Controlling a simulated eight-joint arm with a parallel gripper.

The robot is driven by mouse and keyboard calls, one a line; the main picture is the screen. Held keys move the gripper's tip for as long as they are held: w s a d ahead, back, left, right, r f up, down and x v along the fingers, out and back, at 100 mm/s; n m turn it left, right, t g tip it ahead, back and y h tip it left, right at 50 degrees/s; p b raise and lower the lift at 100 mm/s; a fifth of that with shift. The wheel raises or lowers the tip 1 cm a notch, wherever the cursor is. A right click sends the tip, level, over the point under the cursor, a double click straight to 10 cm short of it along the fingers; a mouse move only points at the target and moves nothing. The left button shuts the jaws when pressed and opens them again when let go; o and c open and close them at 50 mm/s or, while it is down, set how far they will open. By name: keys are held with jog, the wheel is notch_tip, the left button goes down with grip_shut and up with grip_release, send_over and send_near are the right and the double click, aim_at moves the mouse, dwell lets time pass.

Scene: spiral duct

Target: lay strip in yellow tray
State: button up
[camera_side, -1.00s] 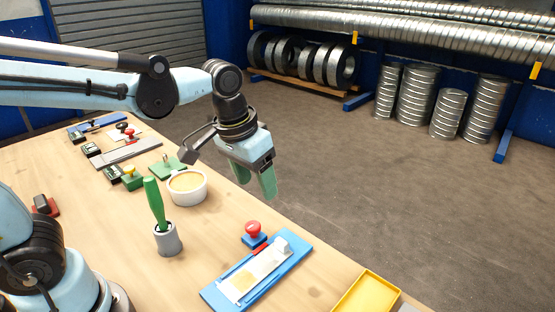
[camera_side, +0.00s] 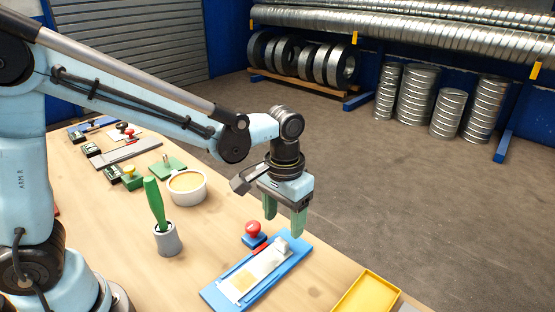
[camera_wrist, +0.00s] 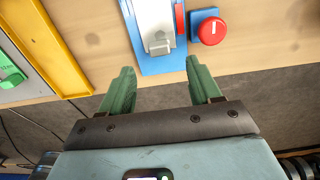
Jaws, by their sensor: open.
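The strip (camera_side: 262,269) is pale with a yellowish patch near its front end. It lies on a blue board (camera_side: 222,295), with a grey block (camera_side: 282,245) at its far end; the strip also shows in the wrist view (camera_wrist: 153,14). The yellow tray (camera_side: 367,295) sits at the table's front right edge, partly cut off by the picture; its rim shows at upper left in the wrist view (camera_wrist: 62,52). My gripper (camera_side: 284,224) is open and empty, its green fingers pointing down above the far end of the board.
A red-knobbed stamp (camera_side: 253,231) on a blue base stands beside the board. A white bowl (camera_side: 187,194) of yellowish paste and a green-handled brush in a grey cup (camera_side: 167,240) stand to the left. Bare wood lies between board and tray.

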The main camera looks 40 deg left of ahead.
aim_at(283, 240)
jog(key=shift+f, duration=2.7)
jog(key=c, duration=1.1)
jog(key=o, duration=0.4)
jog(key=c, duration=0.3)
jog(key=shift+w+r, duration=0.2)
jog(key=shift+w, duration=2.55)
notch_tip(283, 240, up, 7)
jog(key=shift+d, duration=0.1)
